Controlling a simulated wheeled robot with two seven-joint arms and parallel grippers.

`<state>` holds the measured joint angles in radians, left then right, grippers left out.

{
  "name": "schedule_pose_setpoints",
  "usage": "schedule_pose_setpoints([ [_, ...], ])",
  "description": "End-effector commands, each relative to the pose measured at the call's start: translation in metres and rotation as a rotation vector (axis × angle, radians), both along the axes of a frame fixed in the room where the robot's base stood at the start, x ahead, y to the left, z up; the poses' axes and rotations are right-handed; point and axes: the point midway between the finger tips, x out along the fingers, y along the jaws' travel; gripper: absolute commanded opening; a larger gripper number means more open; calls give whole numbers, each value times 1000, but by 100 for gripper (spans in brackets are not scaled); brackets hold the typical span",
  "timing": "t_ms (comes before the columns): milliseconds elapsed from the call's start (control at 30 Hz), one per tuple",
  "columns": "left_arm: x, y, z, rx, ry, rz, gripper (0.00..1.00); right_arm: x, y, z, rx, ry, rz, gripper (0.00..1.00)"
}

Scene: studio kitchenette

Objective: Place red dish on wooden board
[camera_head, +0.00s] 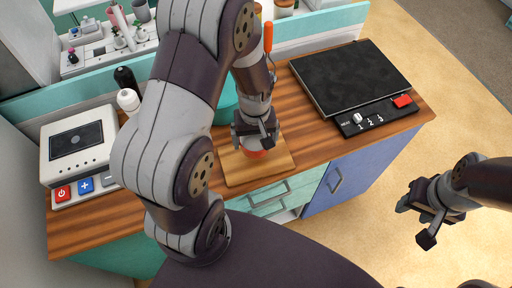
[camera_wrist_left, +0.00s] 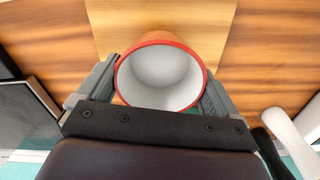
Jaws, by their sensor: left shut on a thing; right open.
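The red dish (camera_wrist_left: 162,41) has a red rim and a white inside, and sits between the fingers of my left gripper (camera_wrist_left: 155,95) in the left wrist view. My left gripper is shut on it. In the head view the dish (camera_head: 256,154) shows as a small red part under my left gripper (camera_head: 256,136), over the light wooden board (camera_head: 275,171). The board also shows in the left wrist view (camera_wrist_left: 160,14). I cannot tell whether the dish touches the board. My right gripper (camera_head: 428,212) is open and empty over the floor at the right.
A black hotplate (camera_head: 350,72) with a control strip (camera_head: 378,116) and red switch is right of the board. A white appliance (camera_head: 79,144) stands at the left, near black and white bottles (camera_head: 128,100). A teal item (camera_head: 226,104) is partly hidden behind my left arm.

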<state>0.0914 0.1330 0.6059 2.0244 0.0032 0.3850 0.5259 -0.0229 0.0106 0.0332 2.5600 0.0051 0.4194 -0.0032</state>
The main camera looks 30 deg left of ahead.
Motion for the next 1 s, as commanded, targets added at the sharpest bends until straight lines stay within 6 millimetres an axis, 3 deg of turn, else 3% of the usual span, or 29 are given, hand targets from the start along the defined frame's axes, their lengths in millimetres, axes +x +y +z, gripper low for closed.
schedule_pose_setpoints([
  [300,-5,-4,-43,0,0,0,52,0,0,-2,0,0,0,47],
  [667,-5,-4,-48,0,-1,-1,52,0,0,-4,0,0,0,47],
  [700,-5,-4,-47,0,-2,-1,100,0,0,-3,0,0,0,47],
  [1000,-4,-4,-38,1,-4,-1,100,0,0,0,0,0,0,47],
])
